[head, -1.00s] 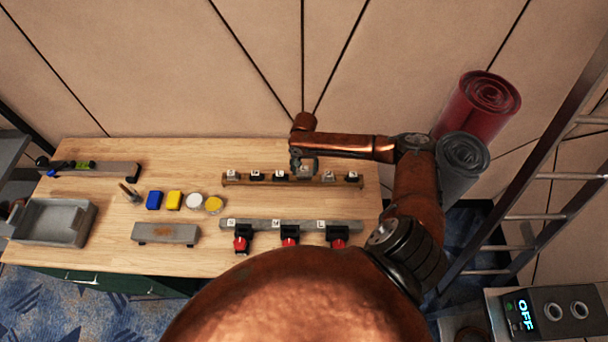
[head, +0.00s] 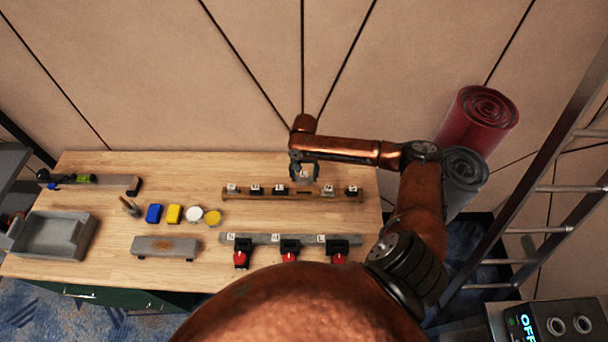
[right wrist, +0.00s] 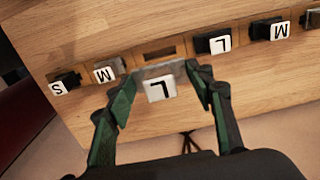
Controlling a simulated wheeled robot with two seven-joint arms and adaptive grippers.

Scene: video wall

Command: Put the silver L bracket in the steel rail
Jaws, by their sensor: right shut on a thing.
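My right gripper (head: 304,168) is shut on the silver L bracket (right wrist: 160,87), whose white tag reads L in the right wrist view. It holds the bracket above the wooden rail (head: 285,194), close to an empty slot (right wrist: 160,55) in that rail. The bracket also shows small under the gripper in the head view (head: 305,179). A long grey rail (head: 260,239), which looks like the steel rail, lies nearer to me. It carries several white tags and black pieces with red knobs. My left gripper is out of view.
Black and silver tagged brackets stay in the wooden rail on both sides of the empty slot. A short grey block (head: 165,247), yellow and blue pieces (head: 174,214) and a grey tray (head: 50,236) are at left. Table between the two rails is clear.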

